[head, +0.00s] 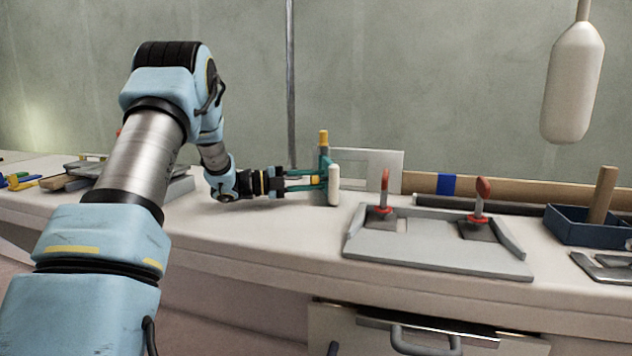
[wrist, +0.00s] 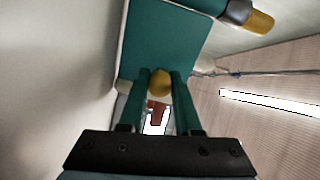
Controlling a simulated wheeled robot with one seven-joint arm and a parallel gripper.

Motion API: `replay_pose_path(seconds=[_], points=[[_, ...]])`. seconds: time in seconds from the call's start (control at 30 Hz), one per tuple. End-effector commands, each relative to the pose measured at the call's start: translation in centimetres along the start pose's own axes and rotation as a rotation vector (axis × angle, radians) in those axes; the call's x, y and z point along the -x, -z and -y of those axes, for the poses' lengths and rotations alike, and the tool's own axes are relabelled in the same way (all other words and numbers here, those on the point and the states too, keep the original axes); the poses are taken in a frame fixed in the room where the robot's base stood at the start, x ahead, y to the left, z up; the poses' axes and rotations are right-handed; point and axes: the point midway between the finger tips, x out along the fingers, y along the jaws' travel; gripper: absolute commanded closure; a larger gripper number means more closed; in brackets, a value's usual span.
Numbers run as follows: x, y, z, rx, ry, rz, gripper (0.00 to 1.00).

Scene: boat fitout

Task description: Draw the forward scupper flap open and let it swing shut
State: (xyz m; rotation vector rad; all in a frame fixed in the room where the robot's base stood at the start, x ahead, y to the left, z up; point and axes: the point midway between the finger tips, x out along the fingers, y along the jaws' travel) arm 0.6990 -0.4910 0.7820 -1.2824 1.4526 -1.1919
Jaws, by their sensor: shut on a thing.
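A green upright piece (head: 324,164) with a yellow top stands on the bench, beside a white rounded cylinder (head: 334,185). In the wrist view it shows as a broad green plate (wrist: 165,40) with a yellow knob (wrist: 160,82) on its face. My gripper (head: 316,180) reaches it from the left, level, with its two green fingers shut on the yellow knob. The fingers lie on either side of the knob in the wrist view. I cannot tell for sure that the green plate is the forward scupper flap. Its far side and hinge are hidden.
A pale framed panel (head: 380,166) stands behind the green piece. To the right are a grey plate (head: 430,252) with two red-handled fittings and a blue box (head: 575,228). A white float (head: 573,85) hangs at upper right. Tools lie at the far left.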

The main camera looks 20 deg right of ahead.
Motion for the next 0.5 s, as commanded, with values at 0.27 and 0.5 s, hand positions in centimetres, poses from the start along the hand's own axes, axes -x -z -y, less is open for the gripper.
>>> replay_pose_path(seconds=[0.27,0.5], points=[[-0.07,0.03,-0.10,0.001,-0.001,-0.004,1.00],[-0.07,0.03,-0.07,0.001,-0.001,-0.003,0.50]])
